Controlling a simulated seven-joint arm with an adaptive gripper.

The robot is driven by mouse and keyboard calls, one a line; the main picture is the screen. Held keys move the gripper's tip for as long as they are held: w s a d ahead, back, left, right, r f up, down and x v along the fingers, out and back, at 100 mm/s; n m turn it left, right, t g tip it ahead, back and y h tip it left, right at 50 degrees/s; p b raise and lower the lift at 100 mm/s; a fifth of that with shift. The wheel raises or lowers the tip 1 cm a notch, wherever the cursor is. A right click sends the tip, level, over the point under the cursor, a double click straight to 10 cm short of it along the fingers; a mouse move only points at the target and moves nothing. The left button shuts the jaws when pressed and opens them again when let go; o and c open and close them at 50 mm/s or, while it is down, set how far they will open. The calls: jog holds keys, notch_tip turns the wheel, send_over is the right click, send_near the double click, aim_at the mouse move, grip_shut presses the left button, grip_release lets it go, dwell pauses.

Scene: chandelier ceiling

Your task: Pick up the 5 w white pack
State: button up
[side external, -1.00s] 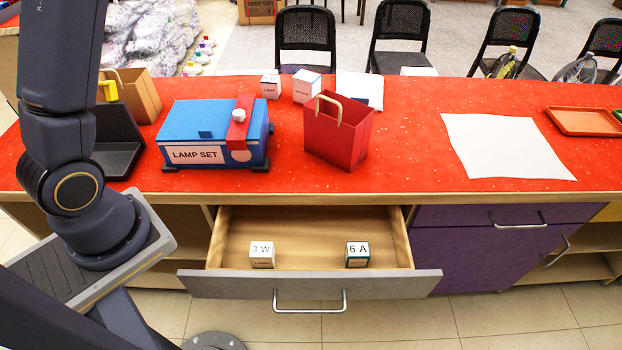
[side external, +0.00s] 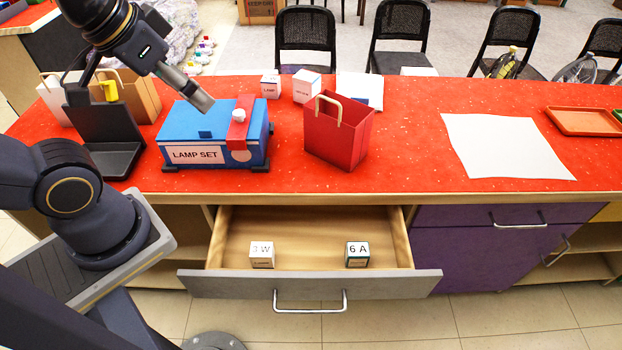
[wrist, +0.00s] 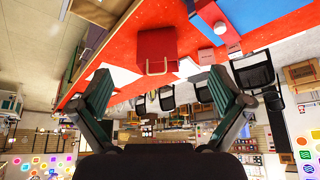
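No pack reading 5 W can be made out. A white pack marked 3 W (side external: 262,255) and a white and green pack marked 6 A (side external: 357,254) sit apart in the open drawer (side external: 310,225). Two small white boxes stand at the back of the red counter, a left one (side external: 271,87) and a right one (side external: 307,87); their print is too small to read surely. My gripper (side external: 203,100) is above the blue lamp set box (side external: 190,125). In the wrist view my gripper (wrist: 161,90) has its fingers spread wide with nothing between them.
A red bag (side external: 337,135) stands right of the blue box and also shows in the wrist view (wrist: 156,46). A black stand (side external: 112,150) and brown bag (side external: 140,95) are at left. A white sheet (side external: 505,145) and orange tray (side external: 580,121) lie at right.

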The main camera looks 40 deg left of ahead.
jog(key=shift+c, duration=1.1)
jog(key=w+a+r+n+t, duration=0.2)
jog(key=w+a+r, duration=0.1)
jog(key=w+r, duration=0.9)
jog(key=n+g+y, duration=0.3)
jog(key=n+g, duration=0.1)
jog(key=n, duration=0.1)
send_over(270, 79)
jog(key=s+d, duration=0.4)
jog(key=s, duration=0.1)
notch_tip(270, 79, down, 26)
jog(key=x, duration=1)
jog(key=shift+w+f, duration=0.1)
jog(key=shift+f, duration=0.2)
jog(key=shift+x, duration=2.75)
